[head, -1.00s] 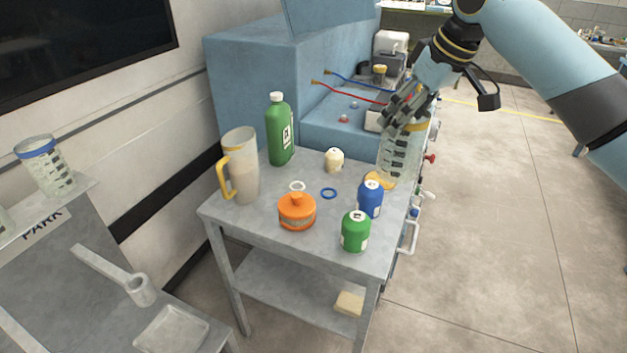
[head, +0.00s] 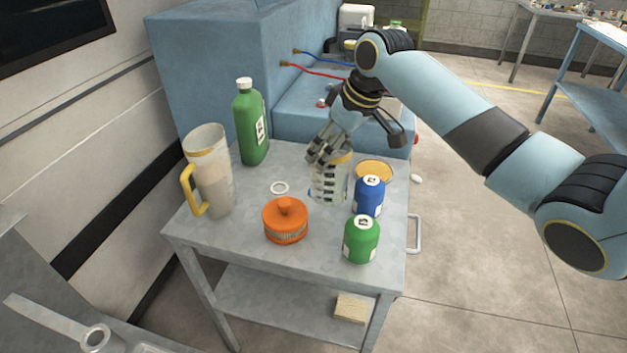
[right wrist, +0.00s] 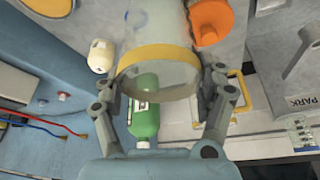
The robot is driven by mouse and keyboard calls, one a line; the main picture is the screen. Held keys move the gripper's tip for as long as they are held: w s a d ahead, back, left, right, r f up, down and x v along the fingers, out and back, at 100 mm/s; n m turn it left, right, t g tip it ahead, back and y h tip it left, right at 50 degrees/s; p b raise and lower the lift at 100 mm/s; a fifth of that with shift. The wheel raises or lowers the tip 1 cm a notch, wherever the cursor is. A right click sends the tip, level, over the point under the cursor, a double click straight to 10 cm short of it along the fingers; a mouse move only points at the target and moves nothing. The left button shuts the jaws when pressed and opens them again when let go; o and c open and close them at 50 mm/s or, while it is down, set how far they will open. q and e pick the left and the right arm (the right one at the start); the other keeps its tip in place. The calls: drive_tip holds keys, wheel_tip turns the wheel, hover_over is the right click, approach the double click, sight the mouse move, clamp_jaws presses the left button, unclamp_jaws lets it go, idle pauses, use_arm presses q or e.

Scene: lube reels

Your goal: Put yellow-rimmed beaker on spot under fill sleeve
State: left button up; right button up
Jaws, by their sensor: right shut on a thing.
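The yellow-rimmed beaker (head: 328,186) is clear with dark markings. My right gripper (head: 327,153) is shut on it near its rim, above the middle of the grey cart top. I cannot tell whether its base touches the surface. In the right wrist view the beaker (right wrist: 158,52) sits between the two fingers of my right gripper (right wrist: 162,84), its yellow rim toward the camera. A yellow disc (head: 375,171) lies to the right of the beaker. A white ring (head: 280,188) lies to its left. I cannot make out a fill sleeve. My left gripper is not in view.
Close by stand an orange container (head: 285,221), blue bottle (head: 368,197), green bottle (head: 361,239), tall green bottle (head: 250,125) and yellow-handled jug (head: 209,172). A cream bottle (right wrist: 101,56) shows in the right wrist view. A blue machine (head: 220,75) stands behind the cart (head: 235,240).

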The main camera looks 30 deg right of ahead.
sight(330, 174)
wheel_tip(330, 174, down, 6)
drive_tip(key=shift+r, duration=0.1)
drive_tip(key=shift+f, duration=0.5)
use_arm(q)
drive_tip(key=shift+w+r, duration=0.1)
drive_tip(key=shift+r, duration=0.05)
use_arm(e)
drive_tip(key=o, duration=1.6)
